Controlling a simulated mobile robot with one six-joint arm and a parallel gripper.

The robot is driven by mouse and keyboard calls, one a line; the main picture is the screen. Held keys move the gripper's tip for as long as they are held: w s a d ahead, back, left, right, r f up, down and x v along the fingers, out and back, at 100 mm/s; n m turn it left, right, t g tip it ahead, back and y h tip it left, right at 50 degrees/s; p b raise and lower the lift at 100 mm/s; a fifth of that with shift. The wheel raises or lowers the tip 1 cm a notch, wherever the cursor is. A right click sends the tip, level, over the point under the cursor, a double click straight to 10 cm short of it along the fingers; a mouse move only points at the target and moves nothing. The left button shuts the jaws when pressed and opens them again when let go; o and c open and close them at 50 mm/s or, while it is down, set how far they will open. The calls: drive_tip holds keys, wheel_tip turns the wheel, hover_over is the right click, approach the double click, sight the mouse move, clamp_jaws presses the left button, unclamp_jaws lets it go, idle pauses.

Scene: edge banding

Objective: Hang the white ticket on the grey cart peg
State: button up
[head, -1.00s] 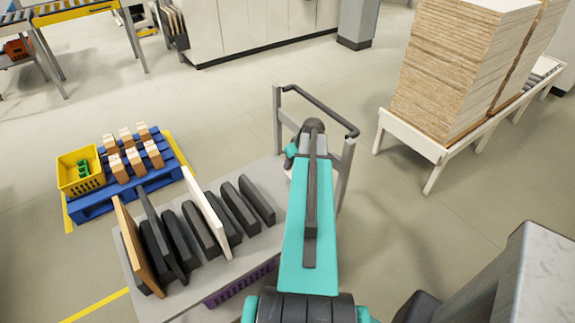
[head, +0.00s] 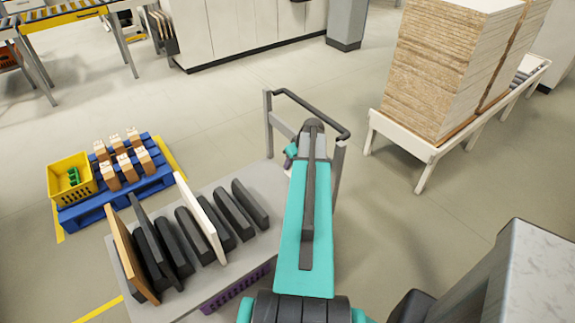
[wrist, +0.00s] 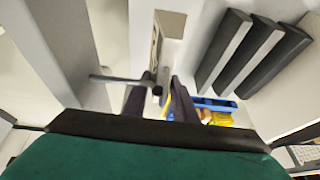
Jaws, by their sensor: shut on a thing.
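My gripper (wrist: 161,98) shows in the wrist view with its two dark fingers close together, shut on a thin pale piece that appears to be the white ticket (wrist: 162,104). Most of the ticket is hidden by the fingers. A dark round spot sits at the fingertips; I cannot tell whether it is a hole or the peg's end. A thin grey rod, apparently the cart peg (wrist: 112,78), runs from the grey cart post (wrist: 52,45) toward the left finger. I cannot tell whether the ticket touches it.
The grey cart (head: 262,180) carries upright dark, white and brown panels, with a dark handle (head: 310,112) at its far end. A blue pallet (head: 105,208) with a yellow crate (head: 70,177) stands left. A board stack (head: 440,75) stands right.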

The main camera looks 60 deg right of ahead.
drive_tip(key=d, duration=0.1)
drive_tip(key=s+d, duration=0.1)
drive_tip(key=d+f, duration=0.1)
drive_tip(key=shift+s+d, duration=0.2)
drive_tip(key=shift+d, duration=0.2)
idle(0.5)
